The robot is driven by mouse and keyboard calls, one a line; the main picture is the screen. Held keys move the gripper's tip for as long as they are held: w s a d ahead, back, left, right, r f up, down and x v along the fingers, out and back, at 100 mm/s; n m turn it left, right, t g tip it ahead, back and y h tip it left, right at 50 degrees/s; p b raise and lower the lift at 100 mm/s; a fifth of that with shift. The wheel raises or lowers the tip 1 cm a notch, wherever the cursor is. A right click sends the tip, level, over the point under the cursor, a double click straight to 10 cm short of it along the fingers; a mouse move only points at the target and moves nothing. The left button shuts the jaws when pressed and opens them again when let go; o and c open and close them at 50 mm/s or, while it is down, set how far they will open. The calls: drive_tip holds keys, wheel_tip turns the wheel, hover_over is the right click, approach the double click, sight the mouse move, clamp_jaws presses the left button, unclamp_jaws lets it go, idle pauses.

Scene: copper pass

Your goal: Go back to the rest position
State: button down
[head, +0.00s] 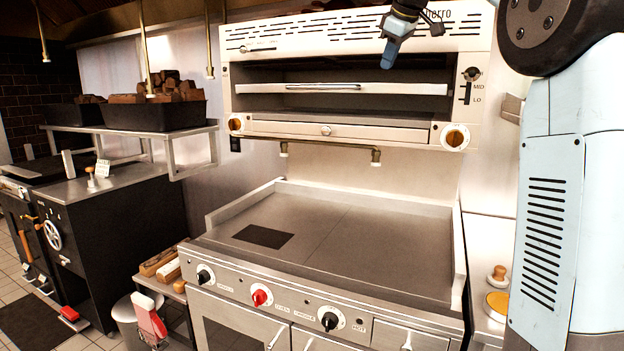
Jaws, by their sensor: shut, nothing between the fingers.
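My gripper (391,52) shows at the top of the head view, in front of the upper right of the salamander broiler (350,125). Its fingers point down and are together, with nothing between them. It is high above the flat griddle (350,235) and apart from it. My arm's upper part fills the right side of the view.
The griddle top is bare except for a dark square patch (263,236). A shelf (190,135) at left holds black bins (150,116) of brown chunks. A wooden-knobbed tool (498,275) sits on the right counter. Brass pipes hang at upper left.

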drive_tip(key=s+f+m, duration=0.5)
drive_tip(key=s+f, duration=1.1)
drive_tip(key=s, duration=0.3)
drive_tip(key=s+d+f+m+g+h, duration=0.1)
drive_tip(key=s+f+m, duration=0.4)
drive_tip(key=s+f, duration=1.1)
drive_tip(key=s, duration=0.4)
drive_tip(key=shift+f+m, duration=0.3)
drive_tip(key=shift+m, duration=0.1)
drive_tip(key=shift+s, duration=0.1)
